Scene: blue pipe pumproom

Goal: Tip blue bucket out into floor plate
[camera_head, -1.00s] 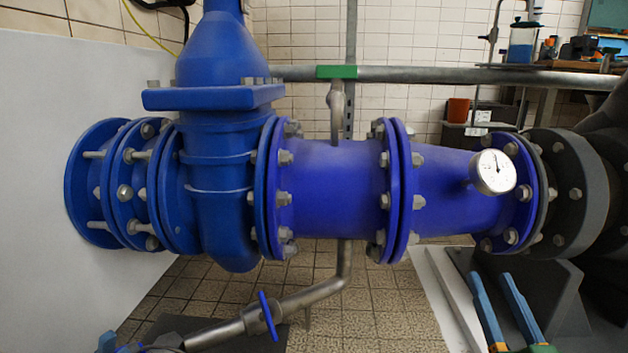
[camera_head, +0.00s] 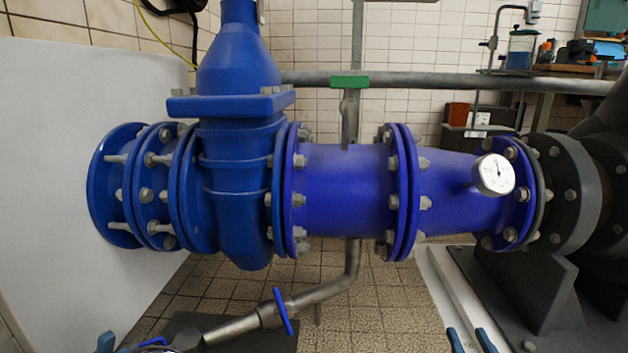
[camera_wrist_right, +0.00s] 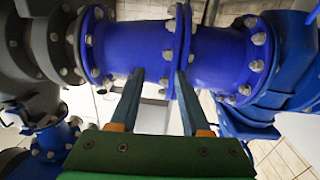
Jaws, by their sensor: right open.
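I cannot make out a blue bucket in either view. A flat dark plate (camera_head: 250,332) lies on the floor at the bottom left of the head view, partly behind a grey pipe; I cannot tell if it is the floor plate. My right gripper (camera_head: 471,338) shows only its blue fingertips at the bottom edge, right of centre. In the right wrist view its two fingers (camera_wrist_right: 160,82) are apart with nothing held, and a blue pipe flange is beyond them. A small blue tip at the bottom left of the head view may be my left gripper; its state is unclear.
A large blue pipe (camera_head: 345,190) with bolted flanges and a gauge (camera_head: 493,174) crosses the view. A dark pump housing (camera_head: 568,190) stands right. A blue-filled jar (camera_head: 520,50) is on a back bench. A white panel (camera_head: 60,150) stands left. Tiled floor shows below the pipe.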

